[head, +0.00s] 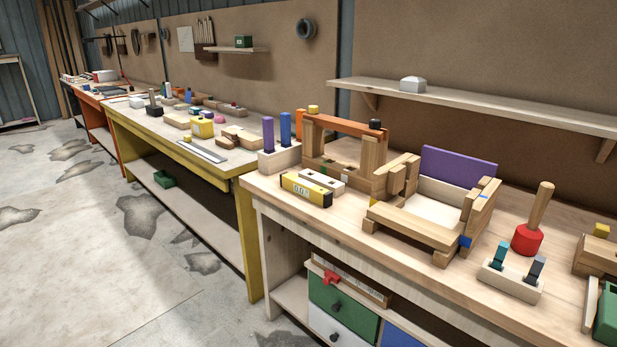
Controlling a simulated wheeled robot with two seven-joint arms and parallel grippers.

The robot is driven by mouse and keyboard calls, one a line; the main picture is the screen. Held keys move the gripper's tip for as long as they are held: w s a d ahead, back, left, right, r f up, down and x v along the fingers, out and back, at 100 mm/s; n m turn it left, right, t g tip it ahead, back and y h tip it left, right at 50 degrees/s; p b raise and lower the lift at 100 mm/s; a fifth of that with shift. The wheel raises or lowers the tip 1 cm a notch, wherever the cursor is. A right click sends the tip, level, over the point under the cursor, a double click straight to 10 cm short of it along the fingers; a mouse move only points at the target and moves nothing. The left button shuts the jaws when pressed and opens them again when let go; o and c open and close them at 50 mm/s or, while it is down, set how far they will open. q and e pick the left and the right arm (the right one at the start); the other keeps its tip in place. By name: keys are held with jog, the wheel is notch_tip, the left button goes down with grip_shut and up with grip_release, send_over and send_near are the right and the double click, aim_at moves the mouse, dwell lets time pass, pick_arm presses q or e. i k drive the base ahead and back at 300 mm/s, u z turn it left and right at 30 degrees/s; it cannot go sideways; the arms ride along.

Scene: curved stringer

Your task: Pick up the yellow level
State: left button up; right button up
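The yellow level (306,189) lies on the near wooden workbench, close to its front left corner. It is a short yellow block with a pale display panel on its front face. A light wooden block with dark holes (322,181) sits right behind it, close to or touching it. The level's front face is unobstructed. Neither of my grippers shows in the head view.
A wooden frame assembly (424,228) stands right of the level. A holder with purple and blue pegs (279,159) stands behind left. A red mallet (527,238) stands farther right. A yellow-legged bench (246,240) adjoins on the left. Open floor (90,270) lies in front.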

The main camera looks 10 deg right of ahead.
aim_at(316, 194)
jog(key=z, duration=0.45)
jog(key=k, duration=0.25)
jog(key=u, duration=1.35)
jog(key=i, duration=1.25)
jog(key=z, duration=0.25)
